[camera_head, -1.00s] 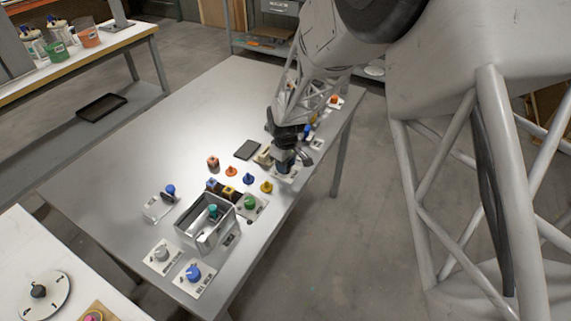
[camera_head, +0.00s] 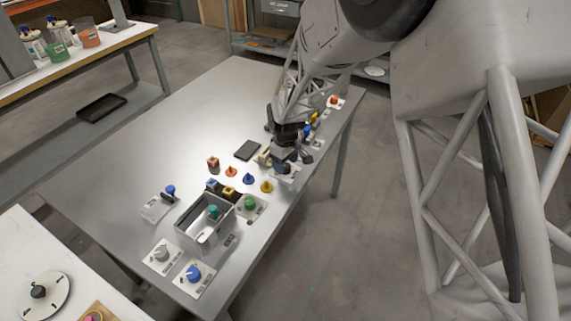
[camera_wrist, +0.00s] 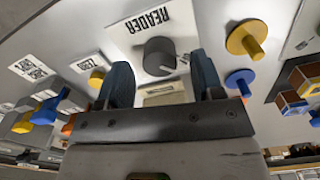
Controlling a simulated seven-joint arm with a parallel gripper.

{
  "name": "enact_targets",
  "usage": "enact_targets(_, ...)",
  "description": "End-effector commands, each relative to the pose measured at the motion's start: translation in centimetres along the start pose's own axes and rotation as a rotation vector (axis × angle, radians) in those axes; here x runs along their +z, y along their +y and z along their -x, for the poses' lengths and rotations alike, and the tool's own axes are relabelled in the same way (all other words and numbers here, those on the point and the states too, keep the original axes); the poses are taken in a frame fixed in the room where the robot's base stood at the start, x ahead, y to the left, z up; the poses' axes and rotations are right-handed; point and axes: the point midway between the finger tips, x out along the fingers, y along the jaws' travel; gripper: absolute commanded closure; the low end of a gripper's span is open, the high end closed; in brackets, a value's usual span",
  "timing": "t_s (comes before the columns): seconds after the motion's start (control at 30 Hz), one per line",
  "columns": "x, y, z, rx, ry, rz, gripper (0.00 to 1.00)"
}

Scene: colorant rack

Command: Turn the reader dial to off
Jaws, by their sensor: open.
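The reader dial (camera_wrist: 159,56) is a dark grey round knob on a white plate (camera_wrist: 135,32) marked READER, whose lettering is upside down in the wrist view. A small light mark or pointer shows at the knob's right side. My gripper (camera_wrist: 162,76) is open, with one dark blue finger to the left of the dial and one to the right. The dial lies between the fingers near their tips, and I cannot tell whether either touches it. In the head view my gripper (camera_head: 291,164) is low over the plate and hides the dial.
Yellow (camera_head: 267,187), blue (camera_head: 248,178) and orange (camera_head: 231,171) pegs stand close to the gripper. A grey open box (camera_head: 190,228) and a plate with a green knob (camera_head: 250,203) are nearer the front. A dark flat pad (camera_head: 247,150) lies behind. The table's left-back area is clear.

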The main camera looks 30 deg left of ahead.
Motion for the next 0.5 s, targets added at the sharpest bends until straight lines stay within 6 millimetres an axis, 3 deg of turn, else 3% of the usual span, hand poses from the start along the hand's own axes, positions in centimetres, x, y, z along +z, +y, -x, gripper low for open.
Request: enact_targets(0.5, 0.0, 0.0, 6.0, 0.001, 0.001, 0.000, 0.39)
